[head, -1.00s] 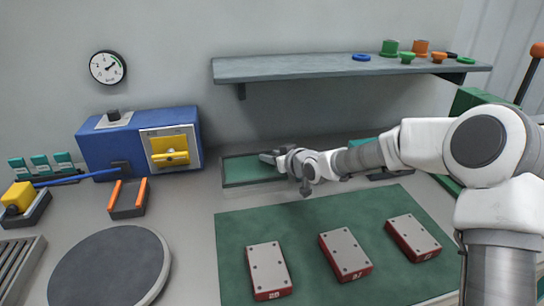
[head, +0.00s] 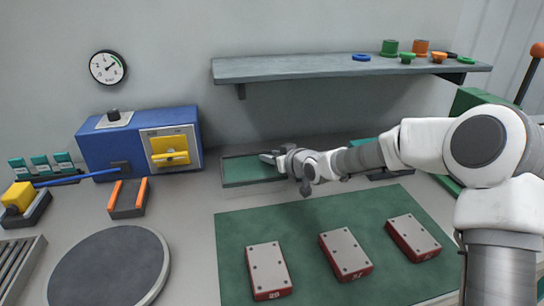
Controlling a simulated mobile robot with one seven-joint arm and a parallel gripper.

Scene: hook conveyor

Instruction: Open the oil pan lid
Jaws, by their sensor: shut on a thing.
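A shallow dark-rimmed pan with a flat green top (head: 245,170) stands at the back of the bench, below the shelf; I take it for the oil pan with its lid. My gripper (head: 268,158) reaches in from the right over the pan's right part. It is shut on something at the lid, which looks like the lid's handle. The fingers are small here and the hand hides the held part and the pan's right end. The lid looks flat; I cannot tell whether it is raised.
A grey shelf (head: 350,69) with coloured caps overhangs the back. A blue box with a yellow handle (head: 170,157) stands left of the pan. Red blocks (head: 268,270) lie on a green mat (head: 310,222) in front. A round grey disc (head: 108,268) is front left. Bare bench lies between.

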